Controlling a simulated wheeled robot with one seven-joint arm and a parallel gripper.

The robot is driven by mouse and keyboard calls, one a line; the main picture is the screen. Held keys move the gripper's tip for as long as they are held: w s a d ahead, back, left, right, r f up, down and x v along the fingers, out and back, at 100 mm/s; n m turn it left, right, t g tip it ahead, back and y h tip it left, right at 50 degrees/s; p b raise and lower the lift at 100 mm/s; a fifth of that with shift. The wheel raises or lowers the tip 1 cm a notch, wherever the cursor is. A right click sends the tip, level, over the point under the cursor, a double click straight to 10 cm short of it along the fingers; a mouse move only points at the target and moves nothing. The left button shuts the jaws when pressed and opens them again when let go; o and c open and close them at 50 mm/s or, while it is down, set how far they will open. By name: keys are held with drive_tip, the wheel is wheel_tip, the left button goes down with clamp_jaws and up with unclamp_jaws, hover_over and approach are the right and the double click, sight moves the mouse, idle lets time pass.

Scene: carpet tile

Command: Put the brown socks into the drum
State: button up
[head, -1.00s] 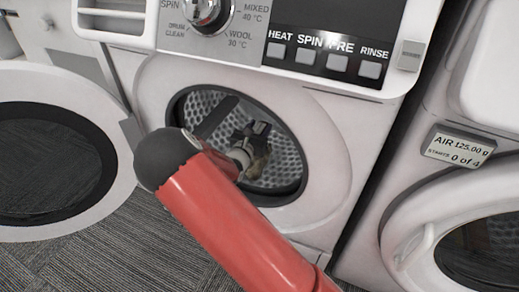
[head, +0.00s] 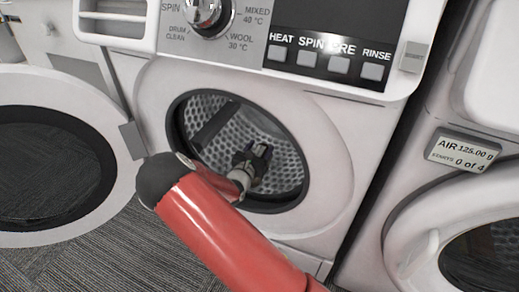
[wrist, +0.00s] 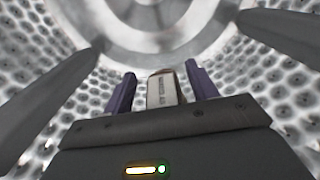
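The drum (head: 284,160) is the perforated metal inside of the washing machine, seen through its round open mouth. My gripper (head: 262,153) is inside it, reaching in past the lower rim. In the wrist view my gripper (wrist: 160,82) has its two purple fingers apart. Between their tips shows a small pale beige packet with a printed band and a brown edge, apparently the brown socks (wrist: 164,90). A gap shows at its left side, so the fingers do not look closed on it. In the head view I cannot make out the socks.
The washer door (head: 122,105) stands wide open on the left. The control panel (head: 325,50) is above the mouth. Another machine (head: 420,225) with a round door and a small display (head: 462,150) stands at the right. Dark fins (wrist: 290,35) project from the drum wall.

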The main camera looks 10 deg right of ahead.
drive_tip(key=shift+o, duration=0.7)
drive_tip(key=shift+s+a+r, duration=0.1)
drive_tip(key=shift+r, duration=0.05)
drive_tip(key=v, duration=1.1)
drive_tip(key=shift+s+a+p, duration=0.2)
drive_tip(key=shift+s+p, duration=0.1)
drive_tip(key=shift+p, duration=0.1)
